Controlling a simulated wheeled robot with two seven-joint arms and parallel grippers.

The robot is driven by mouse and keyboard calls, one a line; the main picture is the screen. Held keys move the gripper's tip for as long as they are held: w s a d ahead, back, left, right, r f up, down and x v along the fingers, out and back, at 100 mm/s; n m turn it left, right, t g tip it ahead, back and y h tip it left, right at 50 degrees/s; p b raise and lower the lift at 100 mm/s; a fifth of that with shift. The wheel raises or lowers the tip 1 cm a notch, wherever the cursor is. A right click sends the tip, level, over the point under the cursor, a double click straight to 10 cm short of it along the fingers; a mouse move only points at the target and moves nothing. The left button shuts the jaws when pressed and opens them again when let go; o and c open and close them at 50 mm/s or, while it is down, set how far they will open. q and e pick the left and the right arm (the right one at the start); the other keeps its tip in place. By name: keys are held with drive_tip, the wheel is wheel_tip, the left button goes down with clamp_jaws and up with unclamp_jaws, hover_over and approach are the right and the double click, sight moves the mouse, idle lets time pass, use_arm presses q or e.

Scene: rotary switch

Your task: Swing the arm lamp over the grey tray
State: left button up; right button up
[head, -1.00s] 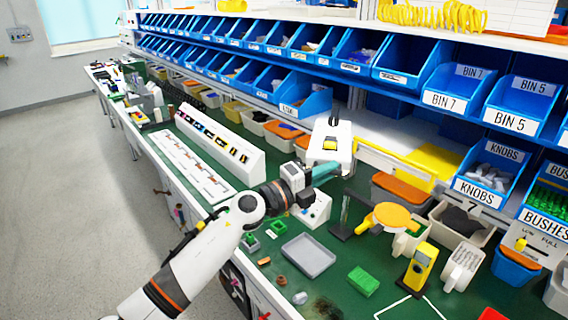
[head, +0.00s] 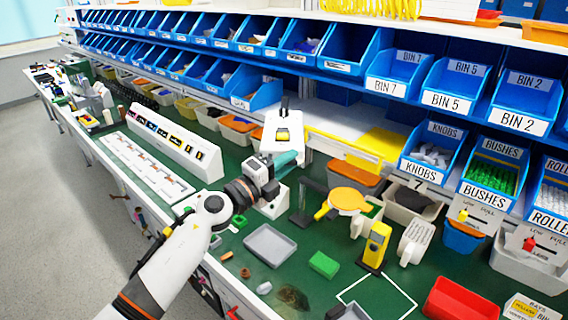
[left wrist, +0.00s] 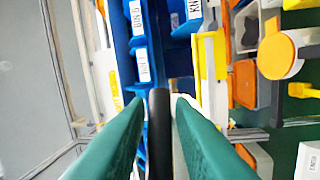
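The arm lamp has a round orange head (head: 347,201) with a yellow grip at its left edge, beside a dark upright post (head: 303,198) on the green bench. The orange head also shows in the left wrist view (left wrist: 277,57). The empty grey tray (head: 270,245) lies to the left of and nearer than the lamp head, which is not over it. My left gripper (head: 292,159) is above the bench, up and left of the lamp head. Its teal fingers (left wrist: 159,105) are apart, with a dark rod in line between them; I cannot tell whether they touch it. My right gripper is not seen.
A yellow meter (head: 376,245), green block (head: 324,264) and red bin (head: 460,300) are on the bench to the right. Blue bins (head: 395,85) line the back.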

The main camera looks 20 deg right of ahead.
use_arm(q)
drive_tip(key=shift+s+a, duration=0.1)
drive_tip(key=shift+a, duration=0.5)
drive_tip(key=v, duration=1.1)
drive_tip(key=shift+s, duration=0.2)
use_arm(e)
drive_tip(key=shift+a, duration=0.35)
use_arm(q)
drive_tip(key=shift+d, duration=0.15)
